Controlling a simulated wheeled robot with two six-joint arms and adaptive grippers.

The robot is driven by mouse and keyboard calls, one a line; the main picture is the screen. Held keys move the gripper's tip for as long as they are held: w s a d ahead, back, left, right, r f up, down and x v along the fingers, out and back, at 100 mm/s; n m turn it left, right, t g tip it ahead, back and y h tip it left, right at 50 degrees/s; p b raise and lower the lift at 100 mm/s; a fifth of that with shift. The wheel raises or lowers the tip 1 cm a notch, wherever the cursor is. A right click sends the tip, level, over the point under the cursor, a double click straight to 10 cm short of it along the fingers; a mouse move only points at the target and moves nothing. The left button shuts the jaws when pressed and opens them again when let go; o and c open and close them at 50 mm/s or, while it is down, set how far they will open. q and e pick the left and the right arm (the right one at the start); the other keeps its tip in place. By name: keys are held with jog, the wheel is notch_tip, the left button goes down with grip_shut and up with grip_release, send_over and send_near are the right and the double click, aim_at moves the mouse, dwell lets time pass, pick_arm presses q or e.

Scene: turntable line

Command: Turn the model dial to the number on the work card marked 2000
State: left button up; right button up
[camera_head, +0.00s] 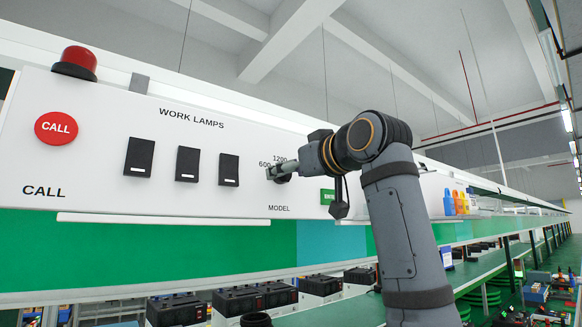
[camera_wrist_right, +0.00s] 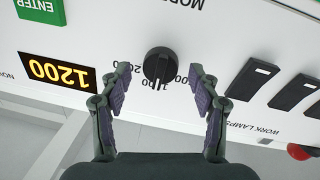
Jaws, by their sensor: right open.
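The black model dial (camera_wrist_right: 159,66) is on the white panel and shows upside down in the wrist view. A white line on its knob points down in that picture, toward partly hidden numbers. In the head view the dial (camera_head: 285,179) is mostly hidden behind my right gripper (camera_head: 272,172), with 600 and 1200 printed around it. In the wrist view my right gripper (camera_wrist_right: 160,70) is open, one finger on each side of the dial, with gaps showing. The display (camera_wrist_right: 58,72) reads 1200. I see no work card marked 2000. My left gripper is out of view.
A green ENTER button (camera_head: 327,197) sits right of the dial. Three black lamp switches (camera_head: 187,163), a red CALL button (camera_head: 56,128) and a red beacon (camera_head: 77,62) are to the left. A ledge (camera_head: 160,219) runs below the panel.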

jog(key=shift+w+a+f, duration=0.1)
jog(key=shift+w+a, duration=0.15)
jog(key=shift+w, duration=0.05)
jog(key=shift+c, duration=0.8)
jog(key=c, duration=1)
jog(key=shift+m, duration=0.3)
jog(key=shift+r+m+g+p, duration=0.1)
jog(key=shift+m+g+p, duration=0.4)
jog(key=shift+m, duration=2.7)
jog(key=shift+r+m+g+p, duration=0.1)
jog(key=shift+m+p, duration=0.65)
jog(key=shift+m, duration=2.45)
